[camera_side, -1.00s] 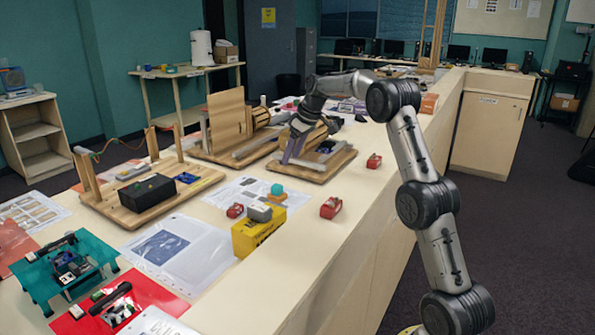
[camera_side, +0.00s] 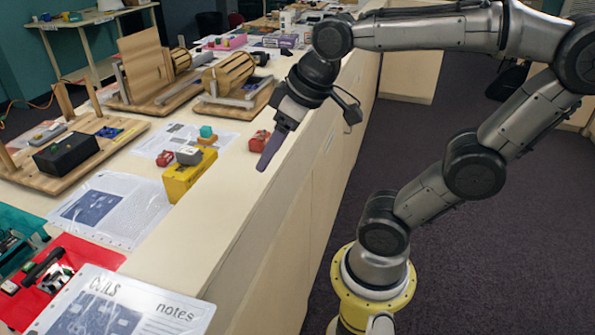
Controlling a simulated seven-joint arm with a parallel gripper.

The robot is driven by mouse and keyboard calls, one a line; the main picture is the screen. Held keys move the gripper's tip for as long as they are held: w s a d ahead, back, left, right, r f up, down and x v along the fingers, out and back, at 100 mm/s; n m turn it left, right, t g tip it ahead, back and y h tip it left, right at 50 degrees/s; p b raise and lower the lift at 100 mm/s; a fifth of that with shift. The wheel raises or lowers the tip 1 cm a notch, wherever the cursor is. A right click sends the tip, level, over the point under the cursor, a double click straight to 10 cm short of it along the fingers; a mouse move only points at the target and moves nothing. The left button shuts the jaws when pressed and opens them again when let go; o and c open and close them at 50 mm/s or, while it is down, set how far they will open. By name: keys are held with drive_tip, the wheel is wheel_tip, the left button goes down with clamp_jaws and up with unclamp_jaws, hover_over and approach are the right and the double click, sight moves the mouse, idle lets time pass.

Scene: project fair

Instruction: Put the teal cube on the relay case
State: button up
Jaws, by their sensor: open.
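The teal cube (camera_side: 206,131) sits on a small orange-yellow block (camera_side: 207,140) on the white counter, behind the yellow box. A black box (camera_side: 66,153) on a wooden board at the left may be the relay case; no readable label confirms this. Its top looks bare. My gripper (camera_side: 268,158) is open and empty, with purple fingers pointing down near the counter's front edge. It is to the right of the cube and apart from it. The fingers overlap from this side, so the gap between them is hidden.
A yellow box (camera_side: 188,176) with a grey block (camera_side: 188,155) on it stands in front of the cube. Red blocks (camera_side: 165,158) and (camera_side: 259,140) flank it. Coil boards (camera_side: 232,104) stand behind. The counter's right front is clear.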

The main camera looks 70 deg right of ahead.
drive_tip(key=s+a+f, duration=0.1)
drive_tip(key=s+f, duration=0.2)
drive_tip(key=s, duration=0.2)
drive_tip(key=shift+f, duration=0.2)
idle(1.0)
